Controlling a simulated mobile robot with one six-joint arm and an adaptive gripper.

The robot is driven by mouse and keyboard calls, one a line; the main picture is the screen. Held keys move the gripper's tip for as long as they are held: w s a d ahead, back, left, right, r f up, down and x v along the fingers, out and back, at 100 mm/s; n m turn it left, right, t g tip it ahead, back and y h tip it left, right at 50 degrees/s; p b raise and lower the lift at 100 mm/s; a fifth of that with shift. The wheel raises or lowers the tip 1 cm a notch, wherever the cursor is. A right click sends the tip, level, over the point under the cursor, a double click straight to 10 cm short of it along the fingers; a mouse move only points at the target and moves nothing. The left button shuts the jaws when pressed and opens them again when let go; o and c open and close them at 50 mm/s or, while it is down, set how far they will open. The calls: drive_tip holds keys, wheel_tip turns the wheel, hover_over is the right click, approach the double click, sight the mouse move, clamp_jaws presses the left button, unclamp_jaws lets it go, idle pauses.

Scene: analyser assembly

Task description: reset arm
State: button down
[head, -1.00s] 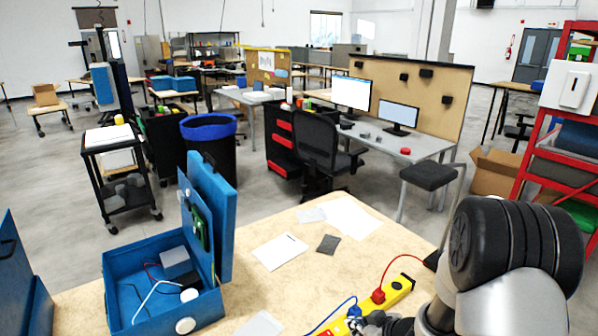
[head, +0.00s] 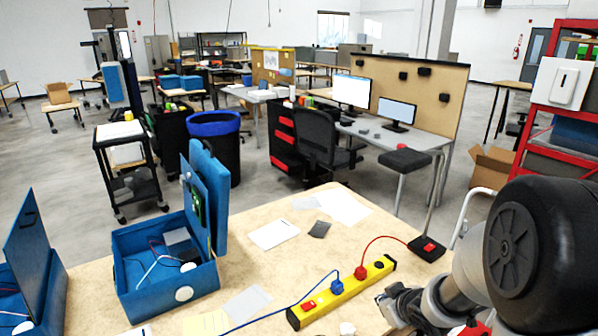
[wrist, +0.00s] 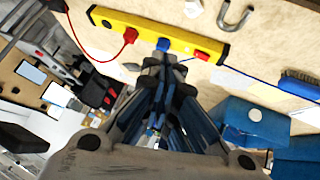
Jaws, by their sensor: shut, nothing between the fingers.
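My gripper (head: 388,305) is at the lower right of the head view, near the table's front right part, with my arm reaching in from the right. In the wrist view my gripper (wrist: 163,62) has its fingers together with nothing between them. The yellow power strip (head: 318,306) lies on the wooden table (head: 290,275) to the left of my gripper. A blue plug (head: 337,287) and a red plug (head: 360,270) sit in it. The strip also shows beyond the fingertips in the wrist view (wrist: 190,38); I see no clear contact.
A black box with a red switch (head: 428,250) sits at the right edge. Papers (head: 273,234) lie mid-table. A blue brush (wrist: 300,84) shows in the wrist view.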

drive_tip(key=s+r+m+g+h, duration=0.1)
drive_tip(key=s+r+m+h, duration=0.25)
drive_tip(key=s+r, duration=0.9)
drive_tip(key=s+a+r+g+y, duration=0.1)
drive_tip(key=s+a, duration=0.1)
drive_tip(key=s, duration=0.3)
drive_tip(key=s+a+m+b, duration=0.1)
drive_tip(key=s+a, duration=0.1)
drive_tip(key=s, duration=0.4)
drive_tip(key=s+a+r+m+g+y, duration=0.1)
drive_tip(key=s+a, duration=0.1)
drive_tip(key=s, duration=0.3)
drive_tip(key=shift+s+a+r+g+y, duration=0.2)
drive_tip(key=shift+a+r+g+y, duration=0.1)
drive_tip(key=shift+a+r+y, duration=0.1)
